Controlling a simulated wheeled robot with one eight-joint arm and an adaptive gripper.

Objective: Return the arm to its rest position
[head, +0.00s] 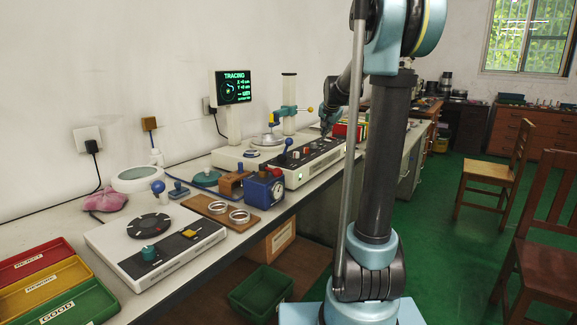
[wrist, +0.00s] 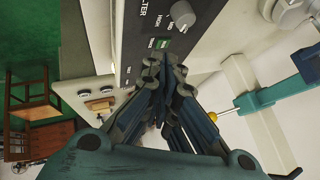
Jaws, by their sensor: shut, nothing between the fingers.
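My gripper (wrist: 164,68) fills the middle of the wrist view, with its dark fingers drawn together at the tips and nothing between them. The fingertips show close to a dark control panel with a grey knob (wrist: 182,13) and a green lit switch (wrist: 160,43); I cannot tell whether they touch it. In the head view my arm stands in front of the bench and reaches back over it. The gripper (head: 326,130) is small there, near the far end of the long control unit (head: 312,158), and partly hard to make out.
Two metal rings (head: 239,216) lie on a wooden board beside a blue dial gauge box (head: 264,188). A tracing screen (head: 234,87) and a column with a teal arm (head: 288,108) stand close to the gripper. Colored trays (head: 75,303) are at the left. Chairs (head: 495,180) stand right.

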